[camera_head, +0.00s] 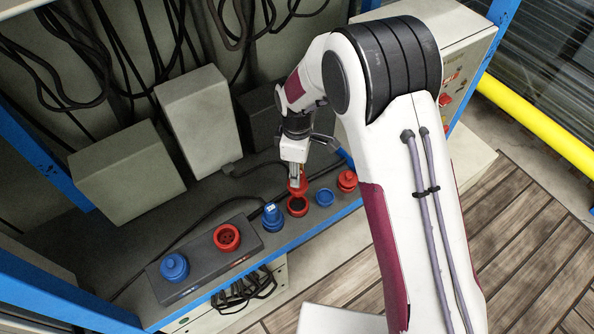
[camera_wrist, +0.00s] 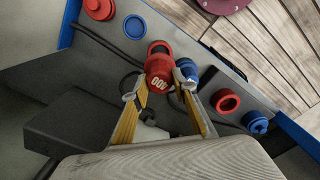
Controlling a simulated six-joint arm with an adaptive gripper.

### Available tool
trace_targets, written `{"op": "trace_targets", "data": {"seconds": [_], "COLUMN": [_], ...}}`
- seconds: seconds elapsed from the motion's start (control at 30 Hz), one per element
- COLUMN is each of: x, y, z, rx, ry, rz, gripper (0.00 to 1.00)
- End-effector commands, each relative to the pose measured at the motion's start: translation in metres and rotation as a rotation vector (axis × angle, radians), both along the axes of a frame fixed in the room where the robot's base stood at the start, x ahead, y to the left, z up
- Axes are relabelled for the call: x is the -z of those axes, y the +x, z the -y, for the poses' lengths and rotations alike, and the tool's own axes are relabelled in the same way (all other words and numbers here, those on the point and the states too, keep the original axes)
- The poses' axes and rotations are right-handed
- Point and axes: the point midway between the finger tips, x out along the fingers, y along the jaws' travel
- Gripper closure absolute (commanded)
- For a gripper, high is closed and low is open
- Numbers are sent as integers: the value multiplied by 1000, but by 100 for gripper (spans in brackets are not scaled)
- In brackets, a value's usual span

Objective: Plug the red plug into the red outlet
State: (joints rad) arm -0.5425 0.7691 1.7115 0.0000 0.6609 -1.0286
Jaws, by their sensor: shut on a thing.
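My gripper (camera_head: 296,180) is shut on the red plug (camera_head: 299,188). In the wrist view the plug (camera_wrist: 160,74), with white marks on its side, sits between the fingertips of my gripper (camera_wrist: 163,88). The plug is just above a red ring (camera_head: 297,206) with a dark middle on the shelf; the ring's interior shows in the head view. The red outlet (camera_head: 227,237) is on a dark grey box (camera_head: 205,262), to the left of my gripper. In the wrist view this outlet (camera_wrist: 226,101) is at the right, open and empty.
A blue fitting (camera_head: 174,267) shares the grey box. A blue plug (camera_head: 272,216) stands between the box and the red ring. A blue ring (camera_head: 325,197) and another red fitting (camera_head: 347,180) are to the right. Grey cabinets (camera_head: 125,172) and cables are behind.

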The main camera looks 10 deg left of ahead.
Motion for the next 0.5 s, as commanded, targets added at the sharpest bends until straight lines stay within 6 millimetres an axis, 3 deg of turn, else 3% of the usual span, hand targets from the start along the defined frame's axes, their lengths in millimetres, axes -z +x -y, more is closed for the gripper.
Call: {"op": "trace_targets", "data": {"seconds": [0.27, 0.5], "x": [0, -3], "y": [-2, -15], "z": [-3, -26], "rx": [-6, -56], "ry": [0, 3], "rz": [0, 5], "gripper": [100, 100]}}
